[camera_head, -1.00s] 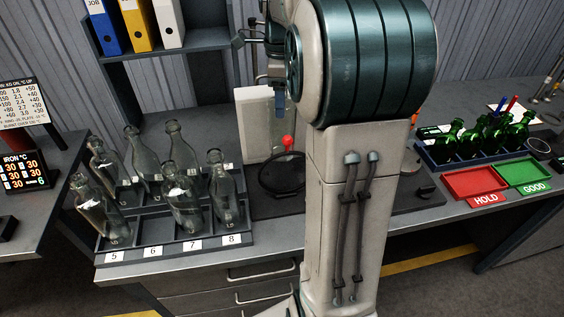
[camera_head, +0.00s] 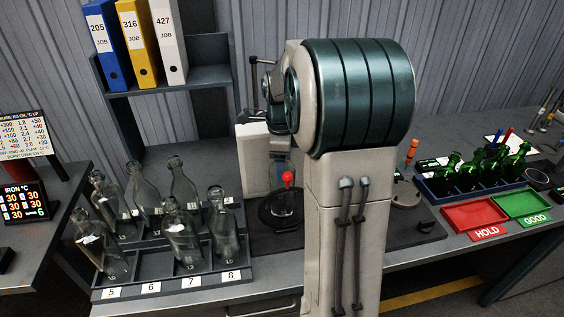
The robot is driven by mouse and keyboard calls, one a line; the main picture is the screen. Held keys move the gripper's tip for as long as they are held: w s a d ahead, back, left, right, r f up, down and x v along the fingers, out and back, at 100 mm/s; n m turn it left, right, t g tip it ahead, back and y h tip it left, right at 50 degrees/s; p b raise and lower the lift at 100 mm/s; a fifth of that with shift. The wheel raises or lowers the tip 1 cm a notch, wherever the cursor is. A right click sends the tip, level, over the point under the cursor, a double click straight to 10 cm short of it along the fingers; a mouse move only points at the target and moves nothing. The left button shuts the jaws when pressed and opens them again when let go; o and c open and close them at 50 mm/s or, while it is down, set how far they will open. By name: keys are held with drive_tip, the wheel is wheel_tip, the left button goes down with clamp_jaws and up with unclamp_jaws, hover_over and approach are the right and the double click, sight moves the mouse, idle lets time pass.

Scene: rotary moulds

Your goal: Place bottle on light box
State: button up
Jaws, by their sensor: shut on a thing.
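Several clear glass bottles (camera_head: 222,232) stand, some tilted, in a dark rack (camera_head: 165,284) with slots numbered 5 to 8. The front slot at 6 is empty. A pale upright box (camera_head: 254,158), which looks like the light box, stands right of the rack, partly covered by my arm. In front of it lies a dark round plate (camera_head: 268,216), with a faint glassy shape I cannot identify above it. My arm crosses the middle of the view. My gripper's fingertips are hidden behind it, and so is anything between them.
A red-topped knob (camera_head: 288,178) stands up by the round plate. Green bottles (camera_head: 486,166) sit in a blue rack at right, behind a red HOLD tray (camera_head: 473,216) and a green GOOD tray (camera_head: 522,202). A shelf with binders (camera_head: 167,40) rises at back left.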

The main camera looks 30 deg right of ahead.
drive_tip(key=o, duration=1.5)
drive_tip(key=shift+f, duration=0.1)
wheel_tip(320, 180, up, 12)
drive_tip(key=shift+r, duration=0.1)
drive_tip(key=shift+s+a+r, duration=0.1)
drive_tip(key=shift+s+a+f+n+t, duration=0.55)
drive_tip(key=shift+s+a+f+n, duration=1.4)
drive_tip(key=shift+s+n, duration=1.7)
drive_tip(key=shift+s+a+f+n+t, duration=0.6)
drive_tip(key=shift+s+a+f+n, duration=0.7)
drive_tip(key=shift+s+a+n, duration=2.25)
drive_tip(key=shift+s+a+f+n+t, duration=0.55)
drive_tip(key=shift+s+a+f+n, duration=1.35)
drive_tip(key=shift+n, duration=3.1)
drive_tip(key=shift+s+d+r, duration=0.3)
drive_tip(key=shift+s+d, duration=0.15)
drive_tip(key=shift+d, duration=0.25)
